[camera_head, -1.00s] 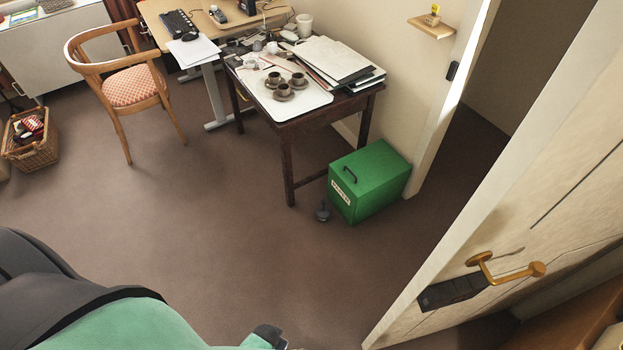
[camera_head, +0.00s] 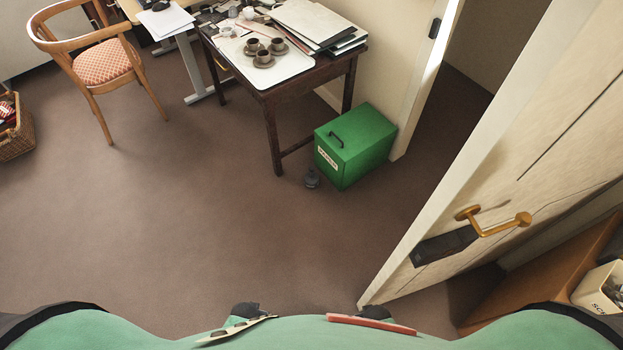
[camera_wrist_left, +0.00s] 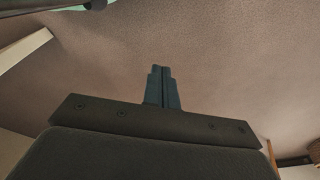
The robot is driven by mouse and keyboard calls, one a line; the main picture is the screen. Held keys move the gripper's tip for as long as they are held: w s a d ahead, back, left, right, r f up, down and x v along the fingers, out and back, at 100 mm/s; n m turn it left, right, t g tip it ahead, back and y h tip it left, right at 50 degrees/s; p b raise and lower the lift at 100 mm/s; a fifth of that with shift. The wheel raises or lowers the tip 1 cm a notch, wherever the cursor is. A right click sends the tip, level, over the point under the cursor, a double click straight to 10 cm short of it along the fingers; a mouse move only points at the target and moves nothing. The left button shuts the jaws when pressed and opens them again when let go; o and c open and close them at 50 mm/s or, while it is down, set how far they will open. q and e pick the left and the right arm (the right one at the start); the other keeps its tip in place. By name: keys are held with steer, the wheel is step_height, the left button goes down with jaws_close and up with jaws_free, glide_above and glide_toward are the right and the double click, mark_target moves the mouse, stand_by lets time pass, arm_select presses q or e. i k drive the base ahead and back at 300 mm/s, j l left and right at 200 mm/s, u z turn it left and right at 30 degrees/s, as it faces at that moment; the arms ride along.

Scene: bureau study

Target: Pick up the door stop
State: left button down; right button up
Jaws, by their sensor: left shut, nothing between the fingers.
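The door stop (camera_head: 311,179) appears to be the small dark object with a short upright knob, standing on the brown carpet. It is at the front left corner of the green box, close beside it; I cannot tell whether they touch. My left gripper (camera_wrist_left: 162,72) shows in the left wrist view with its two dark fingers together and nothing between them. Only carpet lies beyond its tips there. The door stop cannot be made out in the wrist view. I cannot make out either gripper in the head view.
The green box (camera_head: 357,145) stands by the dark wooden table (camera_head: 272,98), which bears cups and papers. An open door (camera_head: 480,150) with a brass handle stands at right. A chair (camera_head: 100,70) and a basket (camera_head: 17,138) are at left. Open carpet lies in the middle.

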mark_target(310, 180)
steer(key=i+j+z, duration=0.15)
steer(key=j, duration=0.2)
steer(key=i+j+z, duration=0.3)
steer(key=j, duration=0.4)
steer(key=i+j+z, duration=0.15)
steer(key=j, duration=0.25)
steer(key=i, duration=0.1)
